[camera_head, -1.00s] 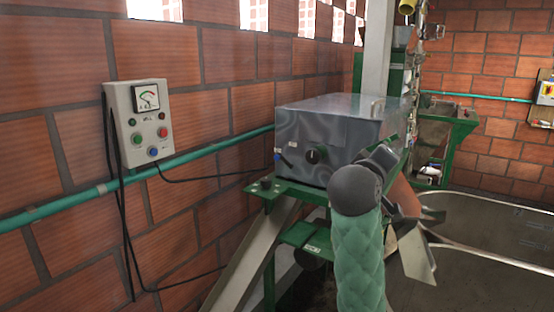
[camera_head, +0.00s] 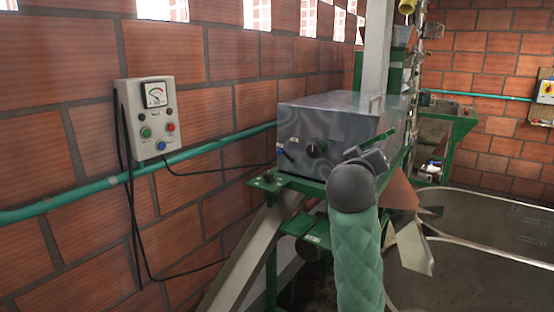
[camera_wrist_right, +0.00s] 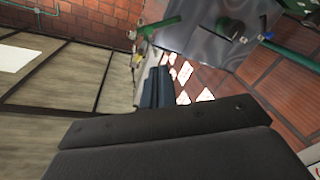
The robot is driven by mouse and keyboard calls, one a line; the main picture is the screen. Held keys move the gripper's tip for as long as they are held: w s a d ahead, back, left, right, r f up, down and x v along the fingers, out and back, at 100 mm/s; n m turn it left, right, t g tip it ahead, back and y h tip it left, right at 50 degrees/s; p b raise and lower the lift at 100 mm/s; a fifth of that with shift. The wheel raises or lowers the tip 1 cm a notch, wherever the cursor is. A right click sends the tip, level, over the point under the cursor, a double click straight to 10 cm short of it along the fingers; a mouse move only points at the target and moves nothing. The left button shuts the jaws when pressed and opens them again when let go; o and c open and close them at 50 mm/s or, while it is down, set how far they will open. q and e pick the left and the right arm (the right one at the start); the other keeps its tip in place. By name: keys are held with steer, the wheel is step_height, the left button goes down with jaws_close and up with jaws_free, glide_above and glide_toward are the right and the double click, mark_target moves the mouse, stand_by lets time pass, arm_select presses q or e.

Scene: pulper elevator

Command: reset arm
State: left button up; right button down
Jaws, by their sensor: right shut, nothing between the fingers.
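My right arm, in a green padded sleeve, rises in the lower middle of the head view. Its dark gripper (camera_head: 373,160) is in front of the grey metal machine box (camera_head: 335,122), mostly hidden behind my round wrist joint. In the right wrist view the gripper's dark fingers (camera_wrist_right: 157,88) are together, with nothing seen between them. The same metal box shows at the top of that view (camera_wrist_right: 210,35). My left gripper is in neither view.
A grey control box (camera_head: 154,118) with a gauge and buttons hangs on the brick wall at left, with a green pipe (camera_head: 90,195) beside it. A green bar (camera_head: 387,136) shows by the machine. A grey tank (camera_head: 480,215) stands at right.

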steer(key=w+a+f+g+y, duration=0.1)
steer(key=w+a+f+y, duration=0.25)
steer(key=f, duration=0.45)
steer(key=w+a+f+g+y, duration=0.1)
steer(key=w+a+f+y, duration=0.2)
steer(key=f, duration=0.5)
steer(key=s+f+g+y, duration=0.1)
steer(key=s+f+g, duration=0.15)
steer(key=f, duration=1.25)
steer(key=s+f+g+y, duration=0.15)
steer(key=s+f, duration=0.25)
steer(key=f, duration=1.1)
steer(key=s+f+g, duration=0.3)
steer(key=s+f, duration=0.6)
steer(key=f, duration=0.2)
steer(key=s+f+g, duration=0.2)
steer(key=s+f, duration=0.7)
steer(key=f, duration=0.3)
steer(key=s+d+f+g, duration=0.1)
steer(key=s+f+g, duration=0.1)
steer(key=s+f, duration=0.4)
steer(key=s+d+f+g, duration=0.1)
steer(key=s+f, duration=0.5)
steer(key=s, duration=1.1)
steer(key=shift+s+g+h, duration=0.3)
steer(key=shift+g+h, duration=0.1)
